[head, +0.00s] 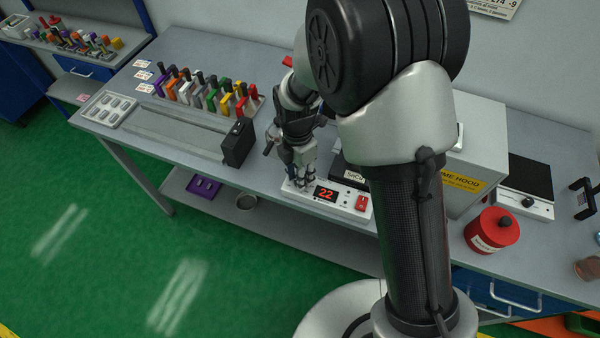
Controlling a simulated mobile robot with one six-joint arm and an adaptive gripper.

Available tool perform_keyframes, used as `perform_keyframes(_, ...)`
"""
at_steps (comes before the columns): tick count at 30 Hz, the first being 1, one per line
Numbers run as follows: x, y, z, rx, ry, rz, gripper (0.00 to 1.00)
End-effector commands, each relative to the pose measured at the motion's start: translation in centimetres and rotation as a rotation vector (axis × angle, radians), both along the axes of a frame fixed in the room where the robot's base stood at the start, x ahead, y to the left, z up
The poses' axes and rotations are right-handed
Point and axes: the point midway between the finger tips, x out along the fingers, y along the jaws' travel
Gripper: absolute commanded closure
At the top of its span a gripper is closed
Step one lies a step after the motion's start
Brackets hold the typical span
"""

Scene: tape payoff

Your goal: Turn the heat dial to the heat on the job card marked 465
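A white heater unit (346,204) sits near the front edge of the bench. Its red display (326,194) reads 22, and a red switch (361,203) is at its right end. My gripper (304,184) points down at the unit's left end, left of the display. Its fingers look close to or on the unit; I cannot tell whether they touch or hold a dial. No dial shows there, and the gripper may cover it. Several small white cards (143,75) lie at the bench's left; their print is too small to read, so I cannot pick out 465.
A row of coloured-handled tools (205,95), a black block (238,142) and a grey tray (108,109) stand left. Right are a fume hood (472,150), a red canister (491,232) and a black-topped plate with a dial (526,185). My arm hides the bench's middle.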

Motion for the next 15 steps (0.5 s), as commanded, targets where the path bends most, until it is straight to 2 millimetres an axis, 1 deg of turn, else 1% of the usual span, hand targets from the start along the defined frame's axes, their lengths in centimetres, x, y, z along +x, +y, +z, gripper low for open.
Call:
perform_keyframes(1, 0.01, 0.01, 0.01, 0.0, 0.0, 0.0, 0.92)
perform_keyframes(4, 0.01, 0.01, 0.01, 0.0, 0.0, 0.0, 0.97)
perform_keyframes(11, 0.01, -0.01, 0.03, 0.0, 0.0, -0.021, 0.98)
perform_keyframes(15, 0.0, -0.01, 0.06, 0.001, 0.0, -0.073, 0.98)
